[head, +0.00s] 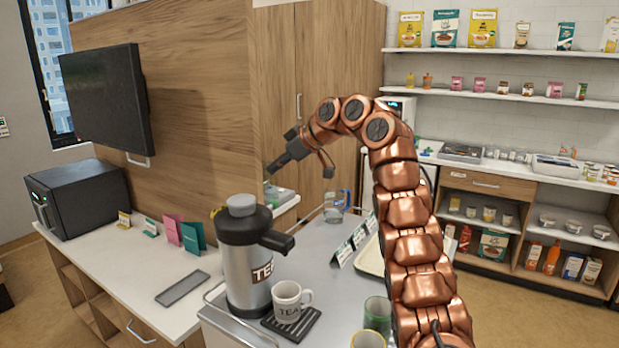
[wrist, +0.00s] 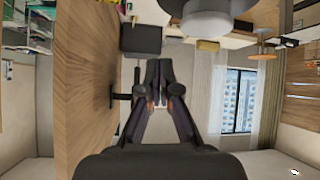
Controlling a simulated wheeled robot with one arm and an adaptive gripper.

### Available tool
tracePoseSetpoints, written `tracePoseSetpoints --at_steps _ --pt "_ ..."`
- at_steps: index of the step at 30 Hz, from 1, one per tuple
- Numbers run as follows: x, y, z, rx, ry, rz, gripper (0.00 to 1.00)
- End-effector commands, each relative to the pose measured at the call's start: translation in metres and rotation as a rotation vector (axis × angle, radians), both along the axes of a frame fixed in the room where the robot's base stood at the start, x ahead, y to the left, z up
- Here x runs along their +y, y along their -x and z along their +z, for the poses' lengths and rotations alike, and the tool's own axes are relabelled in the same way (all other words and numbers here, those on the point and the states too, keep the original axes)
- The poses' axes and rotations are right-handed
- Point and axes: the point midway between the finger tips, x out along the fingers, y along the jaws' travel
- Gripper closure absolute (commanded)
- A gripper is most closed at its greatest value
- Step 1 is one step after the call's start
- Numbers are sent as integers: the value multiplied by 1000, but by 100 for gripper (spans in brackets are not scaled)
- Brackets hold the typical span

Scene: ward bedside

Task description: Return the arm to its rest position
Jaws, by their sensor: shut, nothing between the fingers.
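My copper-coloured arm rises at the right of centre in the head view and bends left at the top. My gripper (head: 272,172) is at its end, in the air above and behind the tea dispenser (head: 240,262). The wrist view also shows my gripper (wrist: 158,66), with its dark fingers together and nothing held. The dispenser's grey lid (wrist: 207,24) shows at the top of the wrist view.
A TEA mug (head: 287,302) stands on a dark drip mat beside the dispenser. Two cups, a tray (head: 369,258) and a glass jug (head: 333,206) share the trolley. A wooden partition (head: 190,90) stands behind. Free air surrounds the gripper.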

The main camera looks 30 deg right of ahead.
Motion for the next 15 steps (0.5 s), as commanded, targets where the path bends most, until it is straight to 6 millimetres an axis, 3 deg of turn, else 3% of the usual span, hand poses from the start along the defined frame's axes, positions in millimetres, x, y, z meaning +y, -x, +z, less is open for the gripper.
tracePoseSetpoints --at_steps 6,15 --pt "-13 3 -5 6 4 -20 100" --pt "0 -8 -11 116 -16 -119 100"
